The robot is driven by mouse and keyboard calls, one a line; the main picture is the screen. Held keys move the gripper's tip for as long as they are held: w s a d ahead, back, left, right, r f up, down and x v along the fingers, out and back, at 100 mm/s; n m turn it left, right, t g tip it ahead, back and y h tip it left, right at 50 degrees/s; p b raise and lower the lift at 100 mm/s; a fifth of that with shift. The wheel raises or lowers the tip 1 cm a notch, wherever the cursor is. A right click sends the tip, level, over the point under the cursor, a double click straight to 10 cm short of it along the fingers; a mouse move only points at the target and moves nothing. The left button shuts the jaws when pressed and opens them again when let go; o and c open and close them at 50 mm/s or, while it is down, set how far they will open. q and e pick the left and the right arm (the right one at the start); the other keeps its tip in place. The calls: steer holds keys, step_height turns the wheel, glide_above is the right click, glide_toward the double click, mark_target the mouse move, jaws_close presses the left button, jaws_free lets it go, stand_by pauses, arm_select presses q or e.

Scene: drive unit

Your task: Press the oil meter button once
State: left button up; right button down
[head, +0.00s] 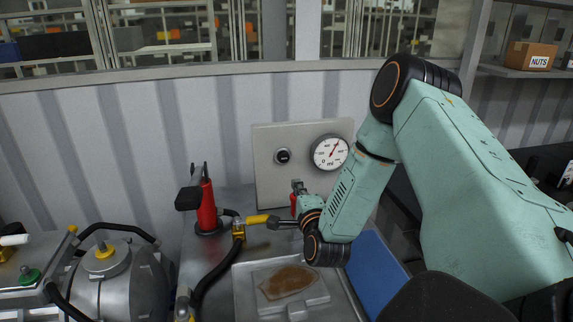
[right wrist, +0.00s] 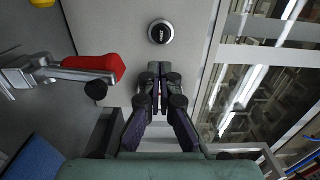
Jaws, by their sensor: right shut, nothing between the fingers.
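The oil meter button (head: 283,156) is a round black button with a light ring on a grey upright panel (head: 268,187). It also shows in the right wrist view (right wrist: 160,32), with small lettering on its face. A round white dial marked ml (head: 330,152) sits to its right, its red needle pointing up and right. My right gripper (head: 297,186) is in front of the panel, below the button. In the right wrist view its closed, empty fingertips (right wrist: 160,68) point toward the panel, apart from the button in the picture. My left gripper is in neither view.
A red pump-like cylinder (head: 207,207) with a black handle stands left of the panel. A yellow-handled part (head: 258,219) and a red-handled lever (right wrist: 95,67) are close to my right gripper. A metal tray (head: 245,285) with a brown stain and a blue board (head: 372,270) lie in front.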

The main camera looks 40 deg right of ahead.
mark_target(283, 159)
steer(key=x, duration=1.2)
steer(key=shift+a+p, duration=0.15)
steer(key=shift+p, duration=0.25)
steer(key=shift+w+d, duration=0.45)
steer(key=shift+w+a, duration=0.1)
steer(key=shift+a, duration=0.05)
